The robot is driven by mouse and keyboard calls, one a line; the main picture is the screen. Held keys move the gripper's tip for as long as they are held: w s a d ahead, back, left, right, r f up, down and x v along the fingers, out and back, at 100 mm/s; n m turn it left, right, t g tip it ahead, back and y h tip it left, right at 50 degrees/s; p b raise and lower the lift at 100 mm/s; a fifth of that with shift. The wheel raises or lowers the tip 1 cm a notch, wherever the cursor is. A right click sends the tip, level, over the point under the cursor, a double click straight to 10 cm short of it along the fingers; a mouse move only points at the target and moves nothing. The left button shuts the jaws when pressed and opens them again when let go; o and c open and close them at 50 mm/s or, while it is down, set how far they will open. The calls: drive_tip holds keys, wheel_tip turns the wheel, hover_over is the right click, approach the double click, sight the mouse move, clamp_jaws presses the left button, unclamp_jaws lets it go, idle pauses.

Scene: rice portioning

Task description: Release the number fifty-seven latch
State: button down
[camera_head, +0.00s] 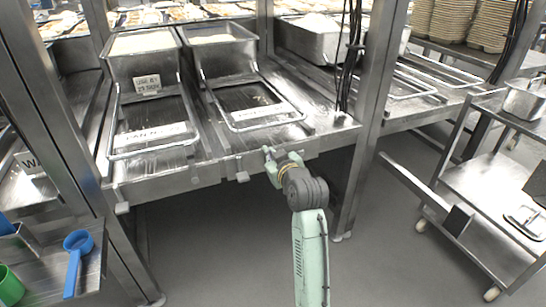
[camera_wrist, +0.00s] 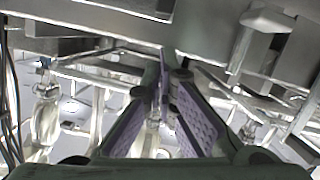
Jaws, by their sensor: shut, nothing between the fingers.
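Small metal latch blocks sit along the front edge of the steel counter, one at its left end (camera_head: 122,208) and one just left of my gripper (camera_head: 242,176). No number fifty-seven is readable on either, so I cannot tell which is that latch. My gripper (camera_head: 269,153) is at the counter's front edge, shut and empty. In the wrist view its purple-padded fingers (camera_wrist: 166,72) come together at the tips, below a steel edge (camera_wrist: 120,12). A metal block with a rounded knob (camera_wrist: 262,22) hangs at upper right in that view, apart from the fingers.
Two rice pans (camera_head: 143,62) (camera_head: 220,52) stand behind wire-framed slides on the counter (camera_head: 215,172). A steel post (camera_head: 372,110) rises right of my gripper. A cart (camera_head: 490,185) stands at right. A blue scoop (camera_head: 76,250) lies at lower left. Floor below the counter is clear.

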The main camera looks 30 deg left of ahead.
drive_tip(key=r+b+v, duration=0.1)
drive_tip(key=v, duration=0.9)
drive_tip(key=shift+r, duration=0.1)
